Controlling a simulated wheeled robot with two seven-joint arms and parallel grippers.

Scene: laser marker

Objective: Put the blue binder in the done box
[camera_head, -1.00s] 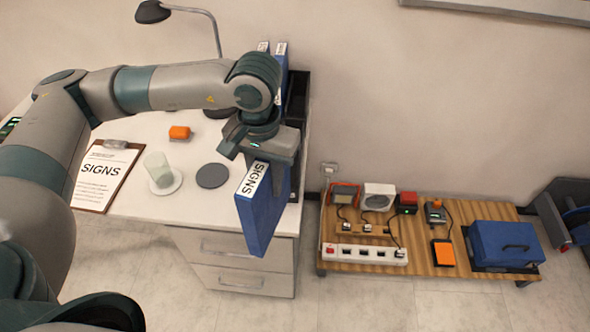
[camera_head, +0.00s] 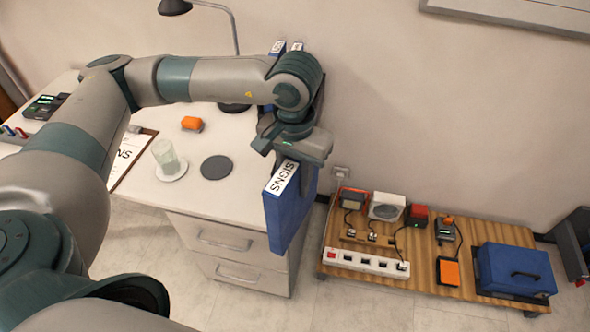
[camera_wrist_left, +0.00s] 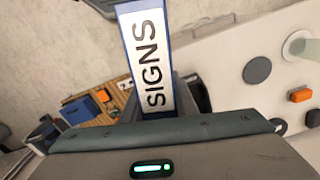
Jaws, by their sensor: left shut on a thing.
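My left gripper (camera_head: 300,160) is shut on a blue binder (camera_head: 289,217) with a white spine label reading SIGNS. The binder hangs upright below the gripper, at the right edge of the desk, in front of the drawers. In the left wrist view the binder's label (camera_wrist_left: 148,60) fills the middle, right in front of the gripper (camera_wrist_left: 160,125). No box marked done can be made out in these views. My right gripper is not in view.
The white desk (camera_head: 225,200) holds a glass (camera_head: 166,155), a dark round coaster (camera_head: 216,167), an orange block (camera_head: 192,123), a clipboard (camera_head: 130,158) and a lamp (camera_head: 175,7). More binders (camera_head: 278,48) stand at its back right. A low wooden platform (camera_head: 420,270) with devices and a blue case (camera_head: 515,270) stands right.

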